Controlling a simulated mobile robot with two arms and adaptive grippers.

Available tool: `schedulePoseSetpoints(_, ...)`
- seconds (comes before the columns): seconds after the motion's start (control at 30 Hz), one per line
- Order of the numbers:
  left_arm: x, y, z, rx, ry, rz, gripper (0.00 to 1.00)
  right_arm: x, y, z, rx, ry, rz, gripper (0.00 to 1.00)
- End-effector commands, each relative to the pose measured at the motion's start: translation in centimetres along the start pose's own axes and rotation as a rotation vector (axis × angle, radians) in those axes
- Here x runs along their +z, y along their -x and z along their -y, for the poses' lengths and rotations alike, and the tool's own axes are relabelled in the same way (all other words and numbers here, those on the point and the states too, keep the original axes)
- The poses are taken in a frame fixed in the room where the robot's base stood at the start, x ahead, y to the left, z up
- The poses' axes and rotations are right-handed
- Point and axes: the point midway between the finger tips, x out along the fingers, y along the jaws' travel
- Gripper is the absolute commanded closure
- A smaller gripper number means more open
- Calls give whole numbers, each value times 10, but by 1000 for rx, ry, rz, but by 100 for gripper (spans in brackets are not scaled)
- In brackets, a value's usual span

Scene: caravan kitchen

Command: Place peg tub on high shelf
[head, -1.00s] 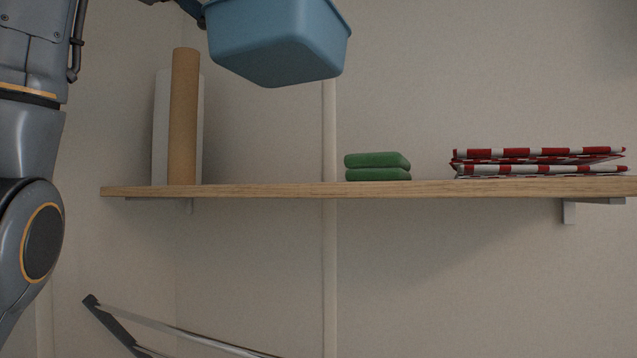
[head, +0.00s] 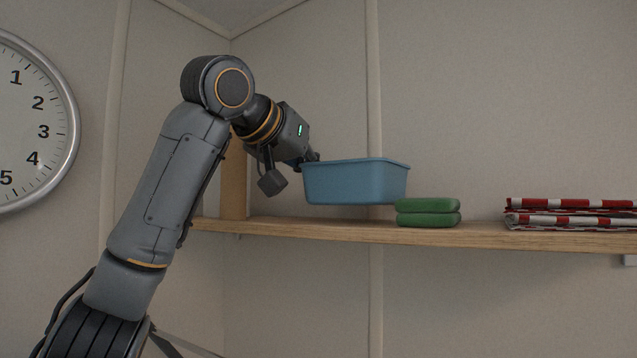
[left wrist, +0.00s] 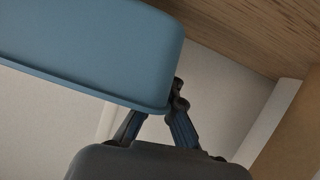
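The peg tub is a blue, open-topped tub (head: 355,183), upright in the head view, with its inside hidden. A strip of wall shows between its base and the wooden high shelf (head: 320,231), so it hangs a little above shelf level. My left gripper (head: 308,160) is at the tub's left rim and appears shut on it. The left wrist view shows the tub (left wrist: 90,45) large at upper left, with the fingers (left wrist: 172,100) at its rim. My right gripper is not in view.
Red-and-white folded cloths (head: 570,214) lie farther right. A wall clock (head: 35,125) hangs at left.

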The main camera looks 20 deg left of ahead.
Motion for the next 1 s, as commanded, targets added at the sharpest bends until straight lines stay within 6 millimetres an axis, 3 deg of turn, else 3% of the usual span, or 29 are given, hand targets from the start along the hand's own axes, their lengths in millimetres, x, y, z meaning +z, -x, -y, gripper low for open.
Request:
schedulePoseSetpoints(0.23, 19, -8, 3, -1, 0, -1, 100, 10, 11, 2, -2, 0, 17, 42)
schedulePoseSetpoints(0.67, 25, -10, 3, 0, 0, -1, 100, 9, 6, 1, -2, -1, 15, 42)
schedulePoseSetpoints(0.8, 24, -9, 3, -1, 0, -1, 72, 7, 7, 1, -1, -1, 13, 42)
schedulePoseSetpoints(1.0, 23, -9, 3, -1, 0, -1, 72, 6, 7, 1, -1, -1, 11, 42)
